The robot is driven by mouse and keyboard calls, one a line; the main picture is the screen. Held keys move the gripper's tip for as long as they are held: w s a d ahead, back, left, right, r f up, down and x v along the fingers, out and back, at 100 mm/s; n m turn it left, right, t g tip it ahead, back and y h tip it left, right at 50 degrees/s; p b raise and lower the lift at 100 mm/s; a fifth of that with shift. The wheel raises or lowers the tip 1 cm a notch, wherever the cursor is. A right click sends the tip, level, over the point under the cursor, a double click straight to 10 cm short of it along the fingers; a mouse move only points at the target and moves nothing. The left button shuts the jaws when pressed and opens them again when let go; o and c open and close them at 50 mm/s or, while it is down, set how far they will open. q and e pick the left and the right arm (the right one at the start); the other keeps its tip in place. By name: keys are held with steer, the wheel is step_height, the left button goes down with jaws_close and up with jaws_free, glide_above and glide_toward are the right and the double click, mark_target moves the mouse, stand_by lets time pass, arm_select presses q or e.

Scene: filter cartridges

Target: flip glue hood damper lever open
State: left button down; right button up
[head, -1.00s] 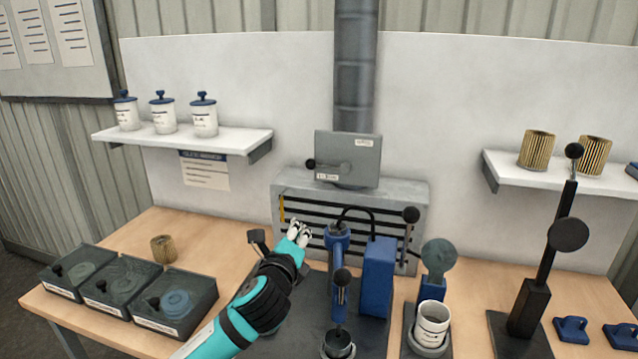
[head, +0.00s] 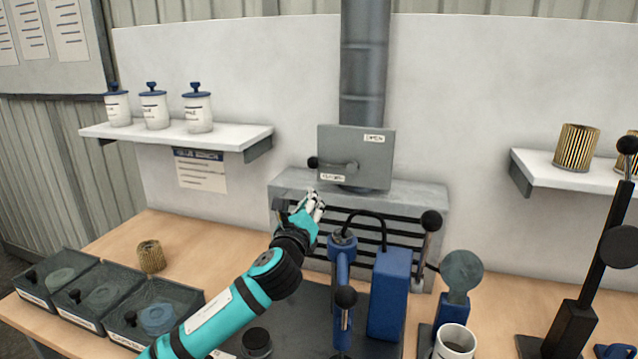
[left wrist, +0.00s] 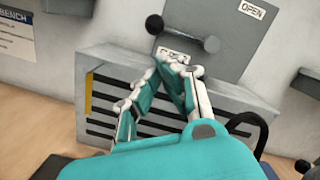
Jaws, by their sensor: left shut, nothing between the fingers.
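The damper lever (head: 333,164) is a short grey bar with a black ball knob (head: 313,162), mounted on the grey damper box (head: 374,150) above the slotted hood (head: 432,199). The lever lies about horizontal, its knob to the left. The box has a label at its lower left and one reading OPEN (left wrist: 252,10) at its upper right. My left gripper (head: 318,199) is shut and empty, below the knob and apart from it. In the left wrist view the fingertips (left wrist: 180,62) are just below the lever (left wrist: 185,33). My right gripper is not in view.
A blue post tool (head: 342,275) and blue block (head: 391,290) stand right of my left arm. Dark lidded bins (head: 150,310) and a pleated filter (head: 151,256) are at the left. Shelves hold jars (head: 197,108) and filters (head: 576,147).

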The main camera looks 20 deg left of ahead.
mark_target(321, 173)
arm_select(q)
steer(key=w, duration=0.4)
steer(key=w+r, duration=0.1)
steer(key=w, duration=0.2)
steer(key=shift+a+p, duration=0.15)
steer(key=shift+p, duration=0.2)
steer(key=shift+w, duration=0.5)
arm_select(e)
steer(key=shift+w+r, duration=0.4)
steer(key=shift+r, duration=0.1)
arm_select(q)
steer(key=shift+a+r+m+p, duration=0.1)
steer(key=shift+r+m+p, duration=0.2)
steer(key=shift+p, duration=0.25)
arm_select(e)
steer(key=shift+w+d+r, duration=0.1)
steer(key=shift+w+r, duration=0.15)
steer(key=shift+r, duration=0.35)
arm_select(q)
steer(key=shift+a, duration=0.1)
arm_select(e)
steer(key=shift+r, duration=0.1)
